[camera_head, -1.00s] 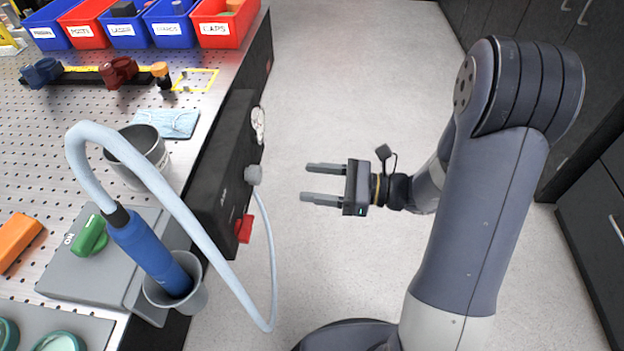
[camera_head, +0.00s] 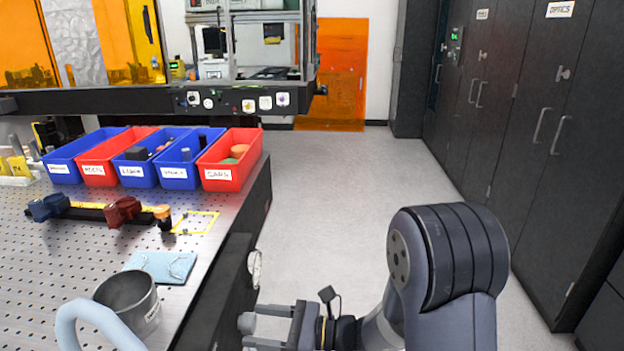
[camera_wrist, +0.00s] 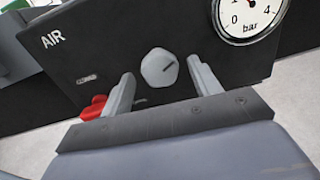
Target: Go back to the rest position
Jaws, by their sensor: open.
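My gripper (camera_head: 262,327) is at the bottom of the head view, beside the right side of the bench. Its two grey fingers are apart with nothing between them that they grip. In the wrist view my open gripper (camera_wrist: 160,72) faces a black panel (camera_wrist: 110,50) marked AIR. A pale round knob (camera_wrist: 159,67) on that panel shows between the fingertips; how far off it is I cannot tell. The knob (camera_head: 247,323) also shows just left of the fingers in the head view. My arm's elbow rises at the lower right.
A pressure gauge (camera_wrist: 250,14) and a red part (camera_wrist: 94,107) sit on the panel. The perforated bench (camera_head: 60,265) carries red and blue bins, a metal cup (camera_head: 128,300) and a pale hose (camera_head: 92,325). Dark cabinets (camera_head: 530,130) line the right; the floor between is clear.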

